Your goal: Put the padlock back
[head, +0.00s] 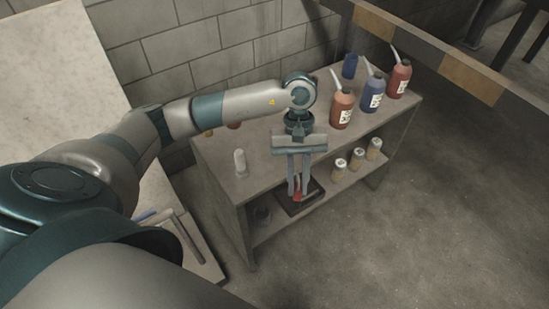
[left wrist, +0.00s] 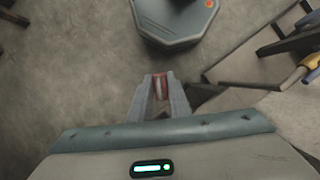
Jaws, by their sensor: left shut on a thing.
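My left gripper (head: 298,192) reaches down in front of the shelf unit and is shut on a small red thing, which I take to be the padlock (head: 297,195). The red piece also shows between the fingertips in the left wrist view (left wrist: 160,84). Its shackle cannot be made out. Behind and below the fingers, a dark flat tray or mat (head: 312,197) lies on the lower shelf, partly hidden by the gripper. I cannot tell whether the padlock touches it. My right gripper is in neither view.
The shelf unit (head: 225,171) carries a white bottle (head: 240,162) and red and blue spouted bottles (head: 342,108) on top. Several small jars (head: 356,160) stand on the lower shelf, right of the gripper. A striped rail (head: 420,50) crosses the upper right. The floor in front is clear.

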